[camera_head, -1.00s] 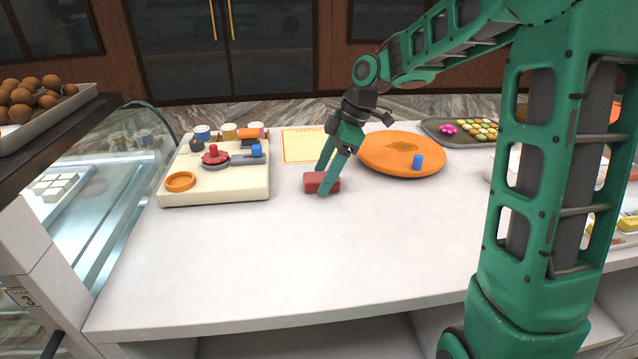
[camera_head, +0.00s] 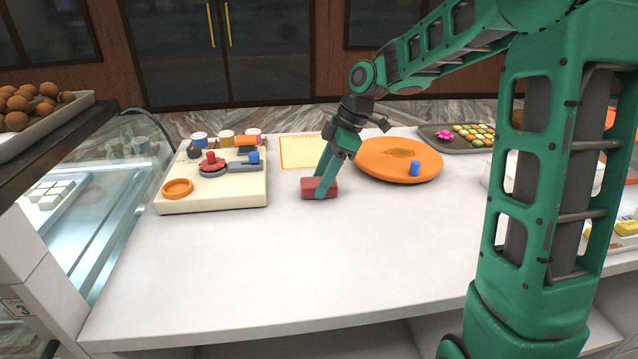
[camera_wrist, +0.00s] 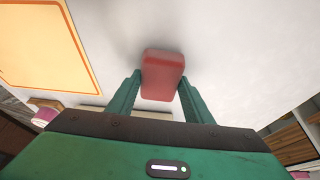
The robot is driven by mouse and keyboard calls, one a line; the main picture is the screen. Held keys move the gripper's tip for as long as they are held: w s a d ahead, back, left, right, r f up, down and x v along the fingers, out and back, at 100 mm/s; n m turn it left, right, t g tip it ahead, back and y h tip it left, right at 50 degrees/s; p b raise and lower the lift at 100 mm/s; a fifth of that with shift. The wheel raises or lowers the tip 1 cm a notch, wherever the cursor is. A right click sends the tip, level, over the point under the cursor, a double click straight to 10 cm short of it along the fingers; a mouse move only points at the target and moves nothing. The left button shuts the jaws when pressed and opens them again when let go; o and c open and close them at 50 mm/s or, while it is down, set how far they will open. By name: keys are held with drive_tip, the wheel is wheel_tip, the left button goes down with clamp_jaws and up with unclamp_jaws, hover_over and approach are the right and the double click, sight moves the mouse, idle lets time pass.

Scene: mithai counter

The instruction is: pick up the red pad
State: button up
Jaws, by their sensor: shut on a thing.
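The red pad (camera_head: 312,188) is a small red block with rounded edges at the middle of the white counter. In the head view it sits low, at or very near the counter top; I cannot tell if there is a gap. My gripper (camera_head: 321,190) reaches down to it and is shut on it. In the wrist view the red pad (camera_wrist: 162,74) shows between the two green fingers of my gripper (camera_wrist: 161,90), partly beyond their tips.
A cream board (camera_head: 225,192) with jars, an orange ring and small parts stands to the left. An orange round plate (camera_head: 375,172) with a blue cylinder (camera_head: 416,164) is to the right. An orange-bordered sheet (camera_head: 298,152) lies behind. The counter front (camera_head: 270,270) is clear.

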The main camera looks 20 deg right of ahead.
sight(312, 182)
wheel_tip(312, 182, up, 5)
drive_tip(key=shift+s+a+f, duration=0.1)
drive_tip(key=shift+a+f, duration=0.05)
drive_tip(key=s+a+r, duration=0.6)
drive_tip(key=a, duration=0.3)
drive_tip(key=shift+s+r, duration=0.25)
drive_tip(key=shift+s, duration=0.05)
drive_tip(key=shift+o, duration=0.5)
drive_tip(key=shift+a, duration=0.1)
drive_tip(key=shift+w, duration=0.1)
